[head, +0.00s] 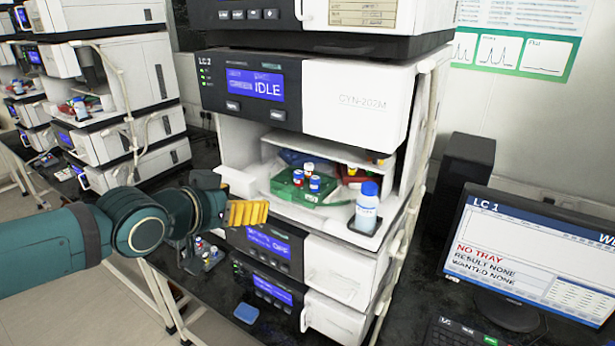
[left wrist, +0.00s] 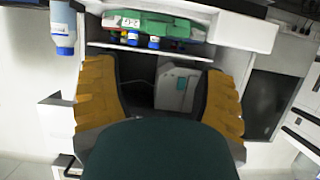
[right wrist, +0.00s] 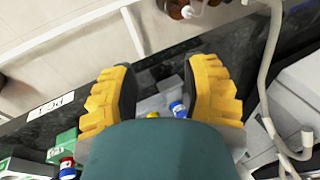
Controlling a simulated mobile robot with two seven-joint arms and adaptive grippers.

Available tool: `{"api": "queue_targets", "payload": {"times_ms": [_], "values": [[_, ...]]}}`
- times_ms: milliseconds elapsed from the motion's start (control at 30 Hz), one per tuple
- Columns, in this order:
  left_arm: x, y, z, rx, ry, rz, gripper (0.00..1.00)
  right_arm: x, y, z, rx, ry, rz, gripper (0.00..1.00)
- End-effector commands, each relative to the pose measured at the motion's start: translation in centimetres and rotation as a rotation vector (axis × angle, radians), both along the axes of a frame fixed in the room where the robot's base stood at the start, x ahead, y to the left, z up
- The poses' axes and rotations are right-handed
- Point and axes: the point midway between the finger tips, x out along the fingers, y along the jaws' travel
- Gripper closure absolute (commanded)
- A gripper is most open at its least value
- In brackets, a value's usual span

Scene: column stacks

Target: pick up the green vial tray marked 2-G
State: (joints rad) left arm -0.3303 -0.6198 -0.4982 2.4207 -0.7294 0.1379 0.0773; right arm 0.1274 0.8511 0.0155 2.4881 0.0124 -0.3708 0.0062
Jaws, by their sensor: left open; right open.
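A green tray (head: 306,186) holding red- and blue-capped vials sits in the open bay of the machine marked LC 2. My left gripper (head: 248,213) is just outside the bay's front left, apart from the tray. Its yellow fingers are open and empty in the left wrist view (left wrist: 160,82). My right gripper (right wrist: 162,80) is open above a bench with vials between and beyond its fingers; it is not in the head view.
A blue-capped bottle (head: 366,208) stands at the bay's front right. Blue and red trays lie behind the green one. A monitor (head: 530,255) reads NO TRAY. A blue block (head: 246,313) lies on the dark bench. The right wrist view shows a green object (right wrist: 64,146) at lower left.

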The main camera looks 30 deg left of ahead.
Motion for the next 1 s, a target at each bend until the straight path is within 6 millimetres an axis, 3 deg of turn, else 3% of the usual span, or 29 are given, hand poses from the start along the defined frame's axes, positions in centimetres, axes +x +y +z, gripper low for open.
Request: {"api": "queue_targets", "payload": {"times_ms": [167, 600, 1000], "values": [[1.0, 0.1, -0.4, 0.002, -0.003, 0.002, 0.29, -0.1, 0.0, -0.2, 0.0, 0.001, 0.0, 0.53], [6.5, -0.4, -2.7, 0.002, -0.003, 0.002, 0.29, -0.4, 0.1, -1.2, 0.002, 0.009, 0.007, 0.53], [8.8, -0.9, -3.7, 0.002, -0.005, 0.002, 0.29, -0.5, 0.1, -1.6, 0.003, 0.012, 0.01, 0.53]]}}
